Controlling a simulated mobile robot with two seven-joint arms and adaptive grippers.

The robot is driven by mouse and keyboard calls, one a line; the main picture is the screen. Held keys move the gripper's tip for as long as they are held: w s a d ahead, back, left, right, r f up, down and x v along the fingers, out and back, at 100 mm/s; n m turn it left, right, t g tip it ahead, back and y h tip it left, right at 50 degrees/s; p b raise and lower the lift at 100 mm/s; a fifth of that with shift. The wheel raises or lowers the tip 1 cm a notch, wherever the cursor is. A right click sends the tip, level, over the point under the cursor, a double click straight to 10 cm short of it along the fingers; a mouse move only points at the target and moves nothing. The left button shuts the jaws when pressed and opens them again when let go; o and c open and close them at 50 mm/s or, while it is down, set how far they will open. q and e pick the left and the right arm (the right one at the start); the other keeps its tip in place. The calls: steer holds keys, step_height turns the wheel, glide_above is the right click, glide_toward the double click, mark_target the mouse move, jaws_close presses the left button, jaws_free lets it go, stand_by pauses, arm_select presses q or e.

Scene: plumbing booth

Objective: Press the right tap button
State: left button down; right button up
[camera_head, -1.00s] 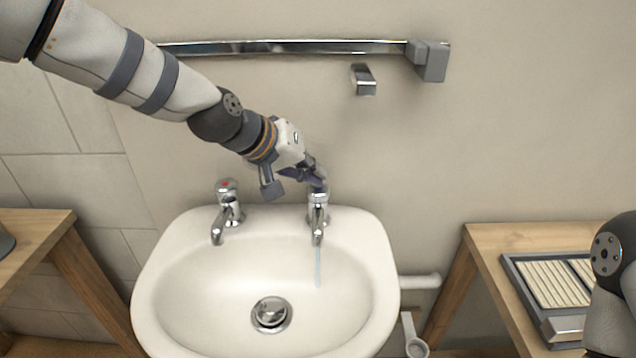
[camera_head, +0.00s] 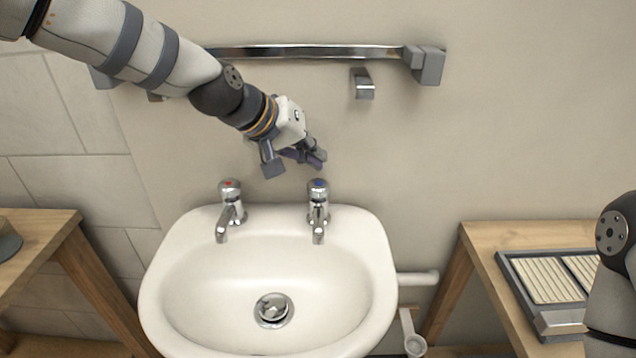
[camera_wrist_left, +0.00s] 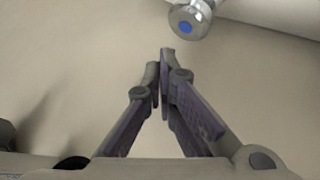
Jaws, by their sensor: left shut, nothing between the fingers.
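The right tap (camera_head: 318,210) is chrome with a blue-marked button (camera_head: 318,184) on top, and it stands on the sink's back rim. Its blue-dotted top also shows in the left wrist view (camera_wrist_left: 188,22), at the top edge, beyond the fingertips. My left gripper (camera_head: 320,160) is shut and empty, a little above the right tap's button and apart from it. Its closed fingers also show in the left wrist view (camera_wrist_left: 160,62). No water stream shows below the right tap. My right gripper is out of view; only part of my right arm shows at the right edge.
The left tap (camera_head: 230,210) has a red mark. The white sink (camera_head: 165,285) is empty, with a metal drain (camera_head: 273,310). A metal rail (camera_head: 310,52) and a small hook (camera_head: 362,84) are on the wall behind. Wooden tables stand left (camera_head: 40,222) and right (camera_head: 480,240).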

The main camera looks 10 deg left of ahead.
mark_target(315, 182)
arm_select(q)
steer(key=shift+r, duration=1.7)
steer(key=shift+f, duration=0.1)
